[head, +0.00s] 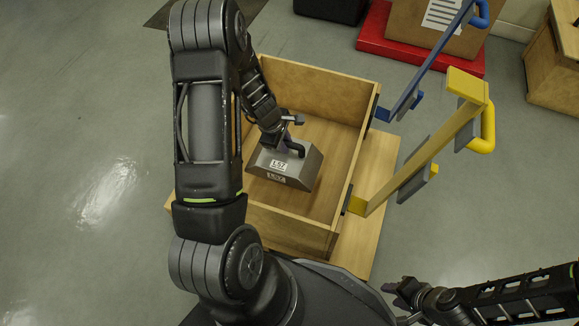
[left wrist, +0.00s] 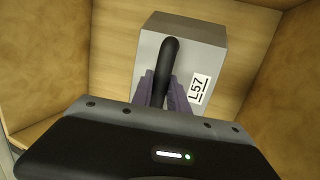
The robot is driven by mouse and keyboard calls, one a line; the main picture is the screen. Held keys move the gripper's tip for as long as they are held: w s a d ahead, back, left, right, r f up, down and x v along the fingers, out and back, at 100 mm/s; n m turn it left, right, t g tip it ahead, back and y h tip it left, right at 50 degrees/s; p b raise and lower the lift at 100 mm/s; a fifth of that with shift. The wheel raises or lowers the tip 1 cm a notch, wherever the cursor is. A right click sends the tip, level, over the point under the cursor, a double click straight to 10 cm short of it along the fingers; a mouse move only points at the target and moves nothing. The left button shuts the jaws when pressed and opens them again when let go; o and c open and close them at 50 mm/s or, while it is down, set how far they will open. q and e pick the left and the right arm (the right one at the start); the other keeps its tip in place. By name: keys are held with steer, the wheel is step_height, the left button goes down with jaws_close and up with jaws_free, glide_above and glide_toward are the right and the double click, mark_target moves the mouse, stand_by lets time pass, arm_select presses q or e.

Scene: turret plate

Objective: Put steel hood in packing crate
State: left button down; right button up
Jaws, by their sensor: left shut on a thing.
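The steel hood (head: 302,172) is a grey, sloped-sided block with white L57 labels and a black handle on top. It is inside the wooden packing crate (head: 350,112), at or close to the crate floor; contact with the floor is unclear. My left gripper (head: 290,143) reaches down into the crate and is shut on the hood's black handle. In the left wrist view the handle (left wrist: 167,65) stands between the fingers, with the hood (left wrist: 200,45) beyond it. My right gripper (head: 402,292) is at the lower right, away from the crate; its finger gap is unclear.
The crate stands on a wooden base (head: 375,180). A blue bracket arm (head: 425,68) and a yellow one (head: 425,150) stick out at its right side. A cardboard box (head: 415,25) on a red pallet (head: 385,45) is behind. Grey floor (head: 90,130) is clear at left.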

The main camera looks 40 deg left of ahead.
mark_target(285, 160)
arm_select(q)
steer(key=shift+w+r+p, duration=0.1)
steer(key=shift+r+p, duration=0.25)
steer(key=shift+p, duration=0.05)
steer(key=shift+g, duration=0.3)
steer(key=shift+a+f, duration=0.1)
steer(key=shift+f, duration=0.1)
arm_select(e)
steer(key=shift+s+a+r, duration=0.2)
steer(key=shift+a+r, duration=0.2)
steer(key=shift+r, duration=0.1)
steer(key=shift+s+a+r, duration=0.15)
steer(key=shift+a+r, duration=0.2)
steer(key=shift+r, duration=0.1)
arm_select(q)
steer(key=shift+f, duration=0.1)
